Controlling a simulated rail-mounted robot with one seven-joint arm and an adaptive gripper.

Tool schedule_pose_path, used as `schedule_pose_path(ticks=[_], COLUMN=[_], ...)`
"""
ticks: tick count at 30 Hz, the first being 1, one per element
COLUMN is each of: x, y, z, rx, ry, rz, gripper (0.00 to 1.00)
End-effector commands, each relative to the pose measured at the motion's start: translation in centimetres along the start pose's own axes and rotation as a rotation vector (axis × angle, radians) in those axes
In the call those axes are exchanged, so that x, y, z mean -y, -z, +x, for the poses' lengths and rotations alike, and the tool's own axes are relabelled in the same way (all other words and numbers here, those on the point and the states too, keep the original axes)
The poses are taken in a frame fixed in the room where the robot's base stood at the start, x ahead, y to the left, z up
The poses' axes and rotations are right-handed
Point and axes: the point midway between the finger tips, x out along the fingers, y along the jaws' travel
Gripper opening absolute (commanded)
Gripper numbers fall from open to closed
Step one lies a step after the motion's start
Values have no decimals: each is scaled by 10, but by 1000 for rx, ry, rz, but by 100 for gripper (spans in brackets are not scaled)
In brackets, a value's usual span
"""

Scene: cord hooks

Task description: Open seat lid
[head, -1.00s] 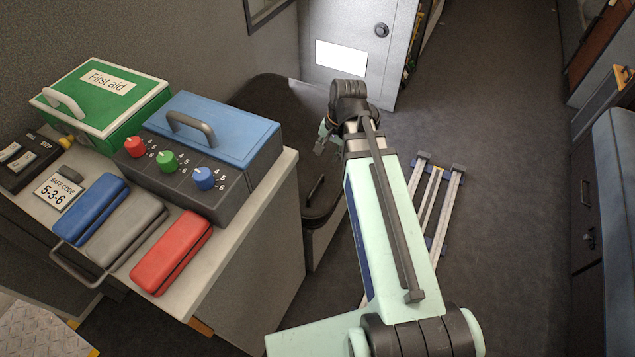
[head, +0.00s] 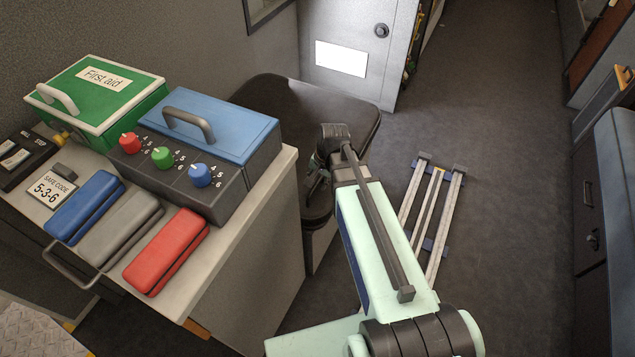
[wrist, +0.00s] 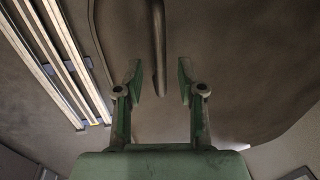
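The seat lid (head: 290,98) is a dark, rounded pad on the seat box beyond the counter; it looks closed. It also fills much of the wrist view (wrist: 235,60). A dark bar handle (wrist: 157,45) on the lid runs down from the top of the wrist view. My gripper (wrist: 160,82) is open, with one finger on each side of the handle's lower end and a visible gap on both sides. In the head view my gripper (head: 318,185) is low over the near part of the lid, and the handle is hidden there.
The counter (head: 255,215) stands left of the seat, with a first aid box (head: 110,115), a blue-lidded box (head: 235,130) with dials, and blue, grey and red cases. A folded rail frame (head: 440,205) lies on the floor to the right. The aisle beyond is clear.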

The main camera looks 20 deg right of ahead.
Motion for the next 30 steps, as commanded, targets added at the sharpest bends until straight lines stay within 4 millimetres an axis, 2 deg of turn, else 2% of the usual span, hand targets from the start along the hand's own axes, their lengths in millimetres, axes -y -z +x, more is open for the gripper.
schedule_pose_path(ticks=[4,13,16,17,25,30], x=[0,0,0,0,1,6], y=[0,0,0,0,0,-1], z=[8,9,9,9,7,-6], rx=[0,0,0,0,0,-1], ry=[0,0,0,0,-2,-18], rz=[0,0,0,0,0,1], gripper=[39,39,4,0,0,0])
